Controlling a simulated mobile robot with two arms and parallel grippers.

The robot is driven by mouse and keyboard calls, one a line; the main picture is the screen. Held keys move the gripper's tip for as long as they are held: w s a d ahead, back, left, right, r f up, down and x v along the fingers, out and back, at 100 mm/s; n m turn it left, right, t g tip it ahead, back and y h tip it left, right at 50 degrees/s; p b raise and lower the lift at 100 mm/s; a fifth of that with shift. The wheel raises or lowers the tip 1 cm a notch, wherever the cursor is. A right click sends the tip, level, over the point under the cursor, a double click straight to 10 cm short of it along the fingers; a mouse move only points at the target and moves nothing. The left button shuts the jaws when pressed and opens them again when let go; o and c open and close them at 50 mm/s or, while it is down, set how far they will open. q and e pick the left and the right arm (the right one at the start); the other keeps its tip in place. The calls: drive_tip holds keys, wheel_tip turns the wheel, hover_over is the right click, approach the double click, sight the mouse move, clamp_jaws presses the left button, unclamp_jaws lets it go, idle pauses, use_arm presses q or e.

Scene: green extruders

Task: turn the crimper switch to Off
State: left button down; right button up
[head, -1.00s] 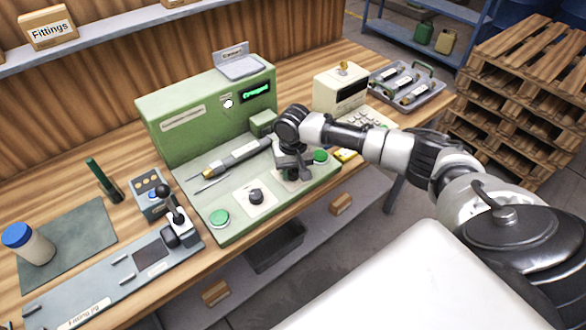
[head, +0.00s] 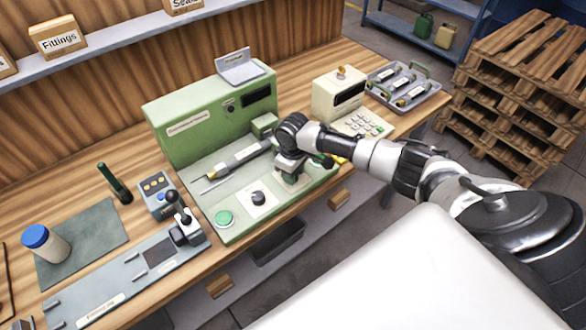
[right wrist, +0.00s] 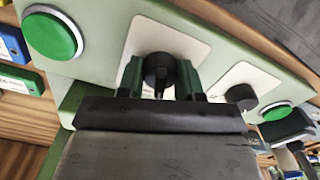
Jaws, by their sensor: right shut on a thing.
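The green crimper machine (head: 190,126) stands on the workbench, with a hose-like part (head: 238,160) lying on its bed. Its display (head: 256,96) is dark, and so is the small round lamp (head: 231,108) beside it. My right gripper (head: 290,176) is over the right part of the front panel and hides the knob there in the head view. In the right wrist view, its fingers (right wrist: 160,80) are closed around that black knob (right wrist: 158,70) on a white plate. I cannot read the plate's marks. My left gripper is not in view.
A second black knob (head: 258,198) and a green button (head: 224,217) are left of my gripper. Another green button (right wrist: 52,35) shows in the right wrist view. A keypad device (head: 340,95) and grey tray (head: 405,90) stand to the right.

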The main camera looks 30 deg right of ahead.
drive_tip(key=shift+w+n, duration=0.1)
drive_tip(key=shift+n, duration=1)
drive_tip(key=o, duration=0.9)
wheel_tip(320, 180, up, 11)
drive_tip(key=shift+f+b, duration=0.1)
drive_tip(key=shift+b, duration=0.5)
